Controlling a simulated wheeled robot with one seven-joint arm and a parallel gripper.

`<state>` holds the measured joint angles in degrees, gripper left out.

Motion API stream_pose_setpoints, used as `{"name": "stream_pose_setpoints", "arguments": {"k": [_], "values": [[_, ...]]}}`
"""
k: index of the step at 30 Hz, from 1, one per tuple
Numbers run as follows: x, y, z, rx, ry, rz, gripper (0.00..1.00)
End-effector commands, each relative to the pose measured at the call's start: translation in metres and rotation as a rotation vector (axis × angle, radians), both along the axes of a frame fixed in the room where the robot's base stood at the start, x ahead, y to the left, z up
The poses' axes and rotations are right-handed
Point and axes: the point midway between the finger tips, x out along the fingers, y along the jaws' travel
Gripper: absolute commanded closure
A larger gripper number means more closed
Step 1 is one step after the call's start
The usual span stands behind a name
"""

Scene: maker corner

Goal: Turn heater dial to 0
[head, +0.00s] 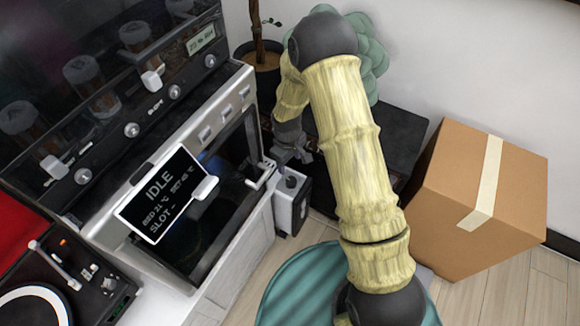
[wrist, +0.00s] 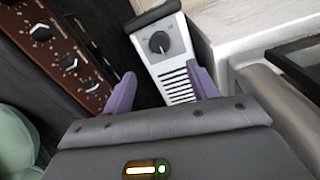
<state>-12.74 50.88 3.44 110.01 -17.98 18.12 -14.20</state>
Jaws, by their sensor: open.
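The heater is a small white box with a dark top edge and a slotted grille; in the wrist view it (wrist: 178,72) stands upper middle, ahead of my gripper. Its round dark dial (wrist: 158,42) sits above the slots, with a light pointer mark; I cannot read any numbers. In the head view the heater (head: 284,212) stands beside the printer's right side. My gripper (wrist: 160,72) is open, its two purple fingers apart on either side of the heater's lower face in the picture, with nothing between them. In the head view my gripper (head: 294,157) is just above the heater, partly hidden by my arm.
A brown panel with several knobs (wrist: 58,60) lies left in the wrist view. In the head view, a printer with an IDLE screen (head: 163,194) stands left of the heater, a cardboard box (head: 450,190) right, a potted plant (head: 262,60) behind, a teal round surface (head: 300,285) in front.

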Motion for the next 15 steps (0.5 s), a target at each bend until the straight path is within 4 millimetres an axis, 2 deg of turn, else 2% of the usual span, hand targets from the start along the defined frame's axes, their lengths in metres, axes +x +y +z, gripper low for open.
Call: {"name": "stream_pose_setpoints", "arguments": {"k": [1,6,10,15], "values": [[0.000,0.000,0.014,0.001,-0.002,-0.001,0.41],[-0.001,0.001,0.043,0.000,-0.001,-0.001,0.41],[-0.002,0.002,0.054,0.000,0.000,0.000,0.41],[-0.002,0.002,0.056,0.000,0.001,0.000,0.41]]}}
